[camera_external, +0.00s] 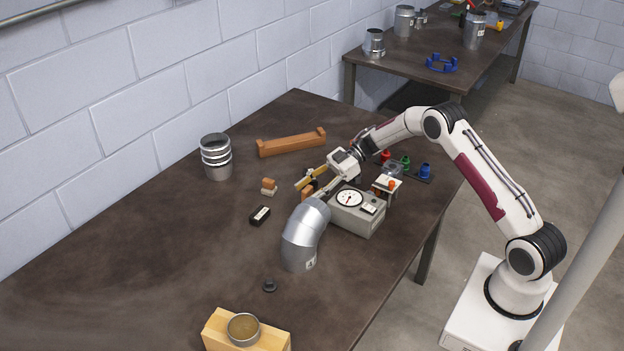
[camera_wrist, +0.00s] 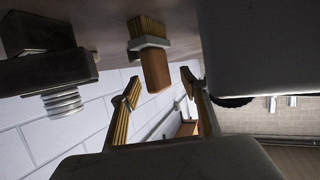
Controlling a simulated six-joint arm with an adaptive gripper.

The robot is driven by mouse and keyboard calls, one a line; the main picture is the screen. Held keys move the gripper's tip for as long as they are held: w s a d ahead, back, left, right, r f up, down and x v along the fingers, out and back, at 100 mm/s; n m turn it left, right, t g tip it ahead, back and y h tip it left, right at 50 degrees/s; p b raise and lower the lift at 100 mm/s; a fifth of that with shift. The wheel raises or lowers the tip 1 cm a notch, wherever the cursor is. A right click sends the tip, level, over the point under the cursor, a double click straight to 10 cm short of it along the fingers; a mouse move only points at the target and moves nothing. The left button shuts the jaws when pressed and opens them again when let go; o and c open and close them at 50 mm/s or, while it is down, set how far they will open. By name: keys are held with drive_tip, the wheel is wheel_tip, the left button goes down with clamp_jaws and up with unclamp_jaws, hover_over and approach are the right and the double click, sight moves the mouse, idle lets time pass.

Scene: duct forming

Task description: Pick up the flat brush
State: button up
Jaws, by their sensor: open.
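The flat brush (camera_wrist: 154,68) has a brown handle, a pale metal band and yellowish bristles. In the wrist view, which looks upside down, it stands on its bristles on the table, handle towards me. In the external view it appears to be the small brown and cream object (camera_external: 269,186) left of my gripper. My gripper (camera_external: 314,184) is open and low over the table. In the wrist view its two yellowish fingers (camera_wrist: 159,100) are spread apart, with the brush handle showing beyond the gap between them. Nothing is held. Contact with the brush does not show.
A silver duct elbow (camera_external: 304,238) and a grey gauge box (camera_external: 357,211) stand close to my gripper. A wooden beam (camera_external: 291,143) and a ribbed metal can (camera_external: 216,157) are farther back. The table's left is clear.

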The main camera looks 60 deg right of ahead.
drive_tip(key=shift+w+a+f, duration=0.2)
drive_tip(key=shift+a, duration=0.25)
drive_tip(key=shift+c, duration=0.3)
clamp_jaws()
